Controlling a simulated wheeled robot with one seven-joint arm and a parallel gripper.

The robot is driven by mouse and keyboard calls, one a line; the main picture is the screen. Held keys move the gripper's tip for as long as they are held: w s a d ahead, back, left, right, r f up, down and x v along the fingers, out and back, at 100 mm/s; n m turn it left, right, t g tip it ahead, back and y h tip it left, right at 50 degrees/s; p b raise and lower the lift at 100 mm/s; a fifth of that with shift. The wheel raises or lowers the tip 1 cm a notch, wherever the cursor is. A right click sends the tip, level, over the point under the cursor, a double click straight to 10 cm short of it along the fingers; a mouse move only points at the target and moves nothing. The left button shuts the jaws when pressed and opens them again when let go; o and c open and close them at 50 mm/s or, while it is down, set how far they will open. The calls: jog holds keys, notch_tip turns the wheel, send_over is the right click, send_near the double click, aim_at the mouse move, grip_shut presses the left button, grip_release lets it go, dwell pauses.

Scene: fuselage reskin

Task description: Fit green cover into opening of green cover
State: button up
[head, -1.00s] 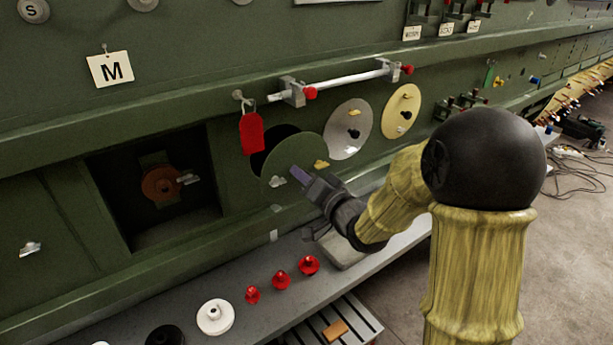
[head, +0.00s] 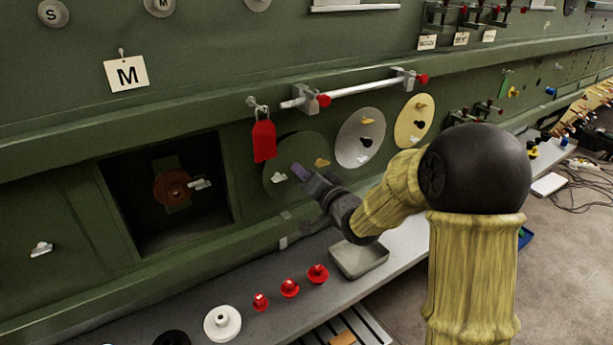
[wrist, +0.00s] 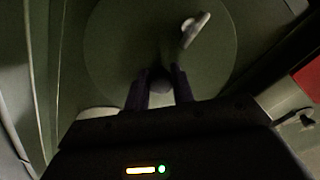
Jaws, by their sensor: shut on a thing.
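The round green cover (head: 318,145) is against the green fuselage panel, left of a grey disc, and no dark gap shows around its visible edge. It has a pale wing latch (head: 279,178) and a yellow one (head: 322,162). My gripper (head: 300,172) is at the cover's face, shut on its dark central knob, which shows between the fingers (wrist: 160,88) in the wrist view. There the cover (wrist: 115,45) fills the upper middle, with a thin circular outline around it. The opening is hidden behind the cover. I cannot tell whether the cover is fully seated.
A red tag (head: 264,140) hangs just above left of the cover. A silver bar (head: 360,88) runs above it. A grey disc (head: 352,150) and a yellow disc (head: 404,132) sit to the right. A shelf below holds red knobs (head: 290,288) and a grey tray (head: 358,262).

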jog(key=o, duration=0.4)
jog(key=shift+c, duration=0.2)
jog(key=c, duration=0.4)
jog(key=shift+o, duration=0.2)
jog(key=shift+w, duration=0.2)
jog(key=shift+a, duration=0.15)
jog(key=shift+s+a, duration=0.1)
jog(key=shift+s, duration=0.2)
jog(key=shift+d, duration=0.25)
jog(key=shift+r, duration=0.1)
jog(key=shift+a, duration=0.1)
